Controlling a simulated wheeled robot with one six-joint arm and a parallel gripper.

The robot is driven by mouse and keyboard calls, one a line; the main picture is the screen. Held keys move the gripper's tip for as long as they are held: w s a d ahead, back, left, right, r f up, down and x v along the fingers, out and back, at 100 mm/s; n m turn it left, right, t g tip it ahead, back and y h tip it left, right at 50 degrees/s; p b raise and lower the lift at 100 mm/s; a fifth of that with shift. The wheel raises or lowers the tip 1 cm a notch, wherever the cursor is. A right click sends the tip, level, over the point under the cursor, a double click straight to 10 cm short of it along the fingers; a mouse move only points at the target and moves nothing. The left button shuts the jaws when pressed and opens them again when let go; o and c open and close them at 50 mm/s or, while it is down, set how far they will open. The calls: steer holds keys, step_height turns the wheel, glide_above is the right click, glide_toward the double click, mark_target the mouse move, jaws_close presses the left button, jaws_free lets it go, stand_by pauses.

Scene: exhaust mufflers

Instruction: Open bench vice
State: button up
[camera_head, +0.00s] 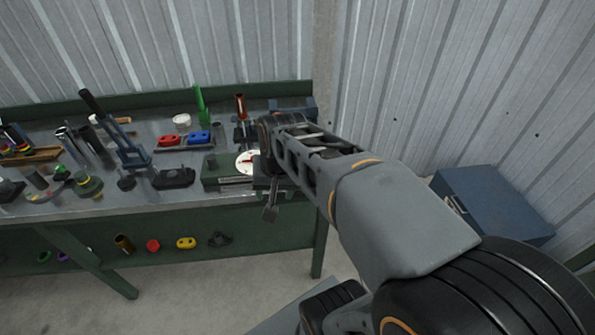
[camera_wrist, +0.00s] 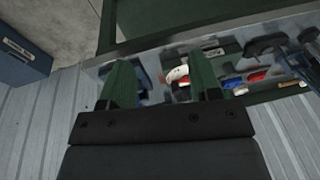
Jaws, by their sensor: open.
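My gripper shows in the wrist camera (camera_wrist: 162,68) with its two green fingers wide apart and nothing gripped. Bench-top items show beyond and between the fingers. In the head view its fingers are not clear, as the end of my arm covers them. A dark metal fixture with a short hanging lever (camera_head: 270,213) is at the bench's front edge, just below the end of my arm. It looks like part of the bench vice, but my arm hides much of this area, and I cannot tell how its jaws stand.
The workbench (camera_head: 150,208) carries many tools: a green box (camera_head: 215,177) by a white dial (camera_head: 246,161), red (camera_head: 168,140) and blue (camera_head: 198,137) pieces, and a green bottle (camera_head: 201,103). A blue cabinet (camera_head: 490,205) stands right. Corrugated walls close the back and right.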

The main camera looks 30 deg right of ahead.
steer(key=w+d+f+m+y+b, duration=0.1)
steer(key=w+d+m+y, duration=0.15)
steer(key=d+m, duration=0.75)
steer(key=w+d+f+m+y+b, duration=0.1)
steer(key=w+d+m, duration=0.3)
steer(key=d+m, duration=0.5)
steer(key=a+f, duration=0.1)
steer(key=f, duration=0.3)
steer(key=w+f+n, duration=0.1)
steer(key=f, duration=0.3)
steer(key=w+a+f+n+g, duration=0.1)
steer(key=f, duration=0.3)
steer(key=shift+w+a+b, duration=0.15)
steer(key=shift+a+b, duration=0.15)
jaws_close()
